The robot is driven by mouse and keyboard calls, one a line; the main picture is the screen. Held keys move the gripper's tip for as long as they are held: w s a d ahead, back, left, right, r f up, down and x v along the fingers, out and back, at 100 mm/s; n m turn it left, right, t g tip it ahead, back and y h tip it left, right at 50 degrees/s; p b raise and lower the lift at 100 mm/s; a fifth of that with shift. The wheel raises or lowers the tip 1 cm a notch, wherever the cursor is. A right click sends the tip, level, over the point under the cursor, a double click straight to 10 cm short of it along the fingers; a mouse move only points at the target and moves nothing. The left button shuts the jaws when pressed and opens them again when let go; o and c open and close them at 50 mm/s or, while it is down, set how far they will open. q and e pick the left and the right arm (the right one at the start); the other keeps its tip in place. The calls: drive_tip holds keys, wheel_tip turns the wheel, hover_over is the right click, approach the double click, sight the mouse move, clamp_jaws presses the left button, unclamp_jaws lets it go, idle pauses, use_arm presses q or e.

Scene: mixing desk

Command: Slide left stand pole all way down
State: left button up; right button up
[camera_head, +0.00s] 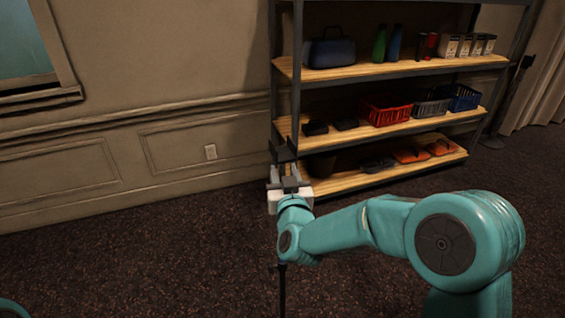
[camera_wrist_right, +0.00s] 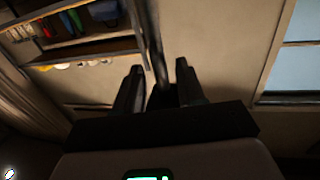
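My right gripper (camera_head: 287,165) is raised in front of the left end of the shelf rack in the head view. In the right wrist view its two dark fingers (camera_wrist_right: 160,85) stand apart with a gap between them. A thin dark pole (camera_wrist_right: 157,45) runs into that gap in the picture. I cannot tell whether it is the stand pole or a rack upright behind, nor whether it touches a finger. In the head view a thin black pole (camera_head: 282,290) shows below my right wrist, and its upper part is hidden by my arm. My left gripper is out of view.
A rack (camera_head: 297,80) holds a blue bag (camera_head: 329,52), bottles, a red basket (camera_head: 385,110) and orange items on wooden shelves. A beige panelled wall (camera_head: 190,60) stands behind. Dark carpet (camera_head: 130,255) at left is clear.

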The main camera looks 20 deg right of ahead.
drive_tip(key=shift+w+d+r, duration=0.1)
drive_tip(key=shift+w+r, duration=0.05)
drive_tip(key=shift+w, duration=0.65)
drive_tip(key=shift+w+d, duration=0.1)
drive_tip(key=shift+w, duration=0.25)
drive_tip(key=shift+s, duration=0.1)
clamp_jaws()
drive_tip(key=shift+f, duration=0.2)
